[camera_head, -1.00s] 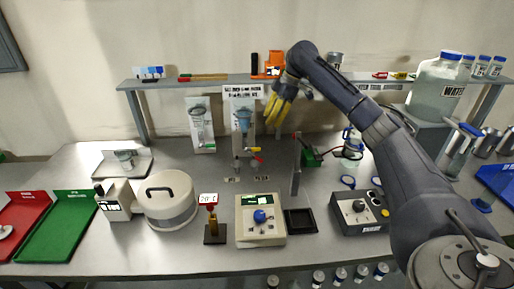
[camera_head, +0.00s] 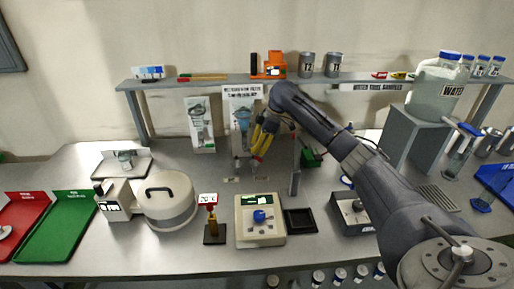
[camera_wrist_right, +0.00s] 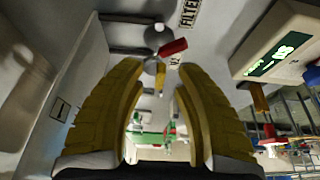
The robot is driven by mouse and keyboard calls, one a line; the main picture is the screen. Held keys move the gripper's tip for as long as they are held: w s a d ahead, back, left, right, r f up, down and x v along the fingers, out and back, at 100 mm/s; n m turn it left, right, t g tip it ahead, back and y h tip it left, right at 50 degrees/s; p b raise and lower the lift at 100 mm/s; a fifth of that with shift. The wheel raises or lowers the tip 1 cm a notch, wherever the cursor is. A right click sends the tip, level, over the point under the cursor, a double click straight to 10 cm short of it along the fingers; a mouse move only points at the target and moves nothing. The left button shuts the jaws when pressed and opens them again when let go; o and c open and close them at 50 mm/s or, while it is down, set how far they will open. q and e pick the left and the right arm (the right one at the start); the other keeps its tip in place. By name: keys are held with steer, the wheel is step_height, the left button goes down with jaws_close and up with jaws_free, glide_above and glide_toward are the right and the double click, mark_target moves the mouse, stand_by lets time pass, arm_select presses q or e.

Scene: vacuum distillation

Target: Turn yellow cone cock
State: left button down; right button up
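In the right wrist view, a small yellow cock handle (camera_wrist_right: 160,77) shows between and beyond my right gripper's fingertips. A red handle (camera_wrist_right: 173,47) sits farther off, beside a round metallic fitting (camera_wrist_right: 152,67). My right gripper (camera_wrist_right: 159,70) is open, with its two yellow fingers apart on either side of the yellow handle; I cannot tell if either touches it. In the head view, my right gripper (camera_head: 257,151) is at the glass apparatus with the blue funnel (camera_head: 243,119), and hides the yellow cock there. My left gripper is not in view.
A grey upright plate (camera_head: 295,170) stands right of the gripper, near a green block (camera_head: 311,157). A shelf (camera_head: 220,82) runs behind. The table's front centre left is crowded.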

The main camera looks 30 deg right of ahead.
steer(key=shift+o, duration=0.3)
steer(key=shift+f, duration=0.1)
jaws_close()
